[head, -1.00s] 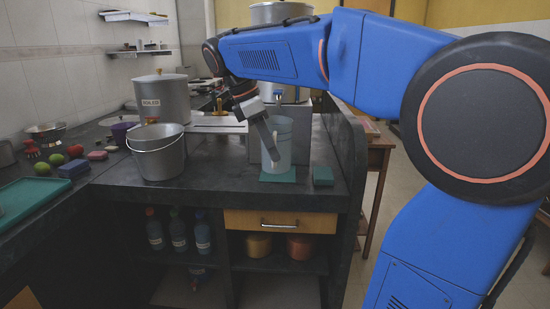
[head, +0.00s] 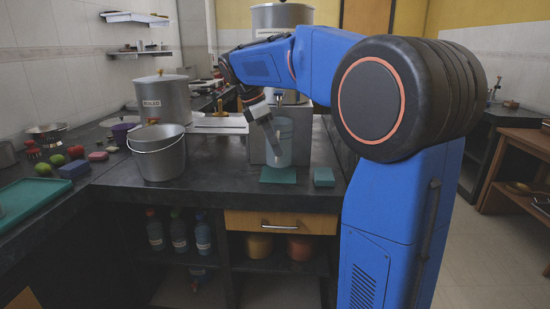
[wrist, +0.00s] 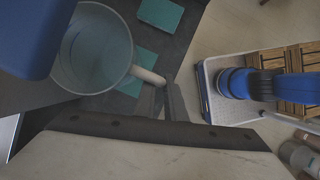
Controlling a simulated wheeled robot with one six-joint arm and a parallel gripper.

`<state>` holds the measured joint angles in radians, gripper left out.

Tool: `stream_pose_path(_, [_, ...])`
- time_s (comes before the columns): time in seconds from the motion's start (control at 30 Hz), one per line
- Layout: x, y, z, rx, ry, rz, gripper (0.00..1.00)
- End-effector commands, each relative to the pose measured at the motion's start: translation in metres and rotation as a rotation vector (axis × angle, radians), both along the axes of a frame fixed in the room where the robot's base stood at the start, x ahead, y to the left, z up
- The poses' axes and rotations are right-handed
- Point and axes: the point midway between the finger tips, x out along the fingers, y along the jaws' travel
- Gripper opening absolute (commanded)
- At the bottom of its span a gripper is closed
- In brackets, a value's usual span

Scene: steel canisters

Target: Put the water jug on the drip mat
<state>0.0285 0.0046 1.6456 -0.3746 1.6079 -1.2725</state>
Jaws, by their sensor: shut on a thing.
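The water jug (head: 281,145) is a pale translucent vessel. My gripper (head: 272,138) is shut on its handle, and the wrist view shows the pale handle (wrist: 148,76) at the fingers (wrist: 166,88). The jug is upright, its open rim (wrist: 130,40) facing the wrist camera. The drip mat (head: 278,178) is a flat green square on the dark counter. The jug's base appears at the mat's far edge in the head view; I cannot tell how high it is. In the wrist view the jug hides part of the mat (wrist: 136,70).
A small green block (head: 323,177) lies right of the mat. A steel bucket (head: 158,152) and a lidded pot marked "BOILED" (head: 162,98) stand to the left. A large steel canister (head: 283,18) rises behind the jug on a grey stand (head: 257,146). The counter between bucket and mat is clear.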

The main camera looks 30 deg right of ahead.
Motion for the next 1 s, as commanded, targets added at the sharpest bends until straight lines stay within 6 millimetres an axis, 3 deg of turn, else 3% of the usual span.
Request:
stream_pose_path(0.4, [0.002,-0.002,-0.039,0.0,0.0,-0.001,0.0])
stream_pose_path(0.8, [0.003,-0.002,-0.043,0.0,0.0,0.0,0.0])
stream_pose_path(0.83, [0.003,-0.002,-0.043,0.0,0.0,0.0,0.15])
stream_pose_path(0.9, [0.003,-0.002,-0.043,0.0,0.0,0.0,0.29])
stream_pose_path(1.0, [0.003,-0.002,-0.043,0.0,0.0,0.0,0.29])
